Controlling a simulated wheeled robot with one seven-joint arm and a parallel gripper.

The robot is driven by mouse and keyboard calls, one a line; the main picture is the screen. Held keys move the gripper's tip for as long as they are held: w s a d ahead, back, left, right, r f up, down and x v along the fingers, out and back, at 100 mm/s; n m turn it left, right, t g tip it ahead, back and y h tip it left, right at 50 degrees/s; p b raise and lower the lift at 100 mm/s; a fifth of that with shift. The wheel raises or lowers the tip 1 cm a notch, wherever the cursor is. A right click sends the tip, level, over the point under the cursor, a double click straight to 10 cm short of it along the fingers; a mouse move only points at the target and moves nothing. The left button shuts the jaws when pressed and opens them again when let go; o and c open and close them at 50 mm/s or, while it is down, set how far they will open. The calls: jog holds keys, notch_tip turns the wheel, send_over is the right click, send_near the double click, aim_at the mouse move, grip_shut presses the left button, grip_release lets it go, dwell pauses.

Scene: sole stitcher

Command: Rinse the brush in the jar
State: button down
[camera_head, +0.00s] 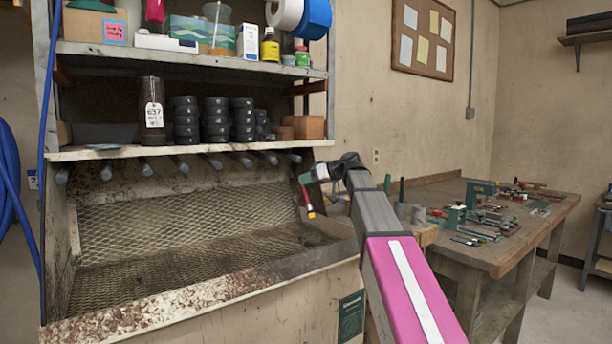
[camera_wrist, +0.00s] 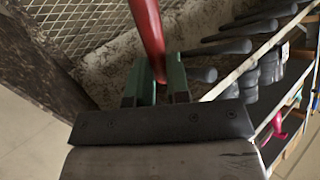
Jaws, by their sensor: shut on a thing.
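My gripper (camera_head: 307,179) is at the end of my arm, in front of the right end of the mesh-lined bin. In the wrist view its green fingers (camera_wrist: 158,82) are shut on a red-handled thing, which I take for the brush (camera_wrist: 147,30). In the head view the brush (camera_head: 309,204) hangs below the gripper, red with a yellowish part; its bristles are not clear. A clear container (camera_head: 217,38) with a thin stick stands on the upper shelf, and a dark cylinder (camera_head: 151,95) with a tag on the lower one.
The bin's mesh (camera_head: 170,235) lies behind and left of the gripper, below a row of dark pegs (camera_head: 211,162). Stacked black discs (camera_head: 215,120) stand on the lower shelf. A cluttered workbench (camera_head: 535,225) is at the right. The bin looks empty.

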aim_at(306, 199)
jog(key=shift+f, duration=3.55)
notch_tip(306, 199, up, 10)
jog(key=shift+f, duration=0.25)
jog(key=shift+r, duration=0.1)
dwell(0.9)
jog(key=shift+r, duration=1.9)
